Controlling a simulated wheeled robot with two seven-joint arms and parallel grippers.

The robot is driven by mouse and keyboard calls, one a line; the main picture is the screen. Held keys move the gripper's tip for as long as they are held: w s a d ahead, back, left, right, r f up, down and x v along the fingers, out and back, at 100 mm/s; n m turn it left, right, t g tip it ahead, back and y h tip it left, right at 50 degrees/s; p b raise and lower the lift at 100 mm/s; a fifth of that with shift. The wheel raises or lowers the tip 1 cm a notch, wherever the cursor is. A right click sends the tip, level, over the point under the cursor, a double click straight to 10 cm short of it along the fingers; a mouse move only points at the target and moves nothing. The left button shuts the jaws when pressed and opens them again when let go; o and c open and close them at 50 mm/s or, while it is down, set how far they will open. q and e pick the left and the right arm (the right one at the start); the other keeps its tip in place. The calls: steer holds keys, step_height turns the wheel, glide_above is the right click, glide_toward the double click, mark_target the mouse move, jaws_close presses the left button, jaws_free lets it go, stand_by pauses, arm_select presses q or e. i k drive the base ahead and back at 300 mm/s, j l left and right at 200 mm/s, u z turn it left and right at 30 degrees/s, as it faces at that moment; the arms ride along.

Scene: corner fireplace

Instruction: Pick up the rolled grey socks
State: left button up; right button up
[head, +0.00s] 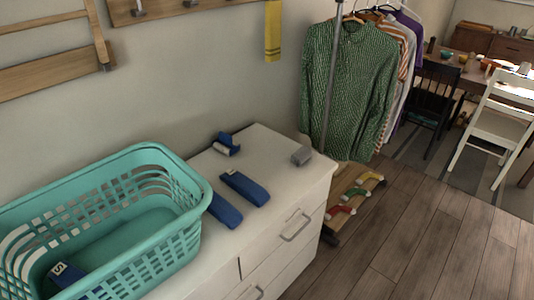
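A small grey bundle (302,156), which looks like the rolled grey socks, sits on the white dresser top (268,150) near its far right corner. It stands apart from the blue items to its left. Neither of my grippers shows in the head view.
A teal laundry basket (150,262) stands at the left of the dresser, with a dark blue item (65,274) marked "S" inside. Several blue items, including one long piece (245,187) and a blue and grey one (225,143), lie between basket and bundle. A clothes rack with a green shirt (345,90) stands beyond.

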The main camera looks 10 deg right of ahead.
mark_target(299, 156)
steer(key=i+l+u, duration=0.1)
steer(key=l+u, duration=0.2)
steer(key=i+l+u, duration=0.1)
steer(key=l+u, duration=0.9)
steer(key=l, duration=2.75)
steer(key=k+l, duration=0.15)
steer(key=l, duration=0.75)
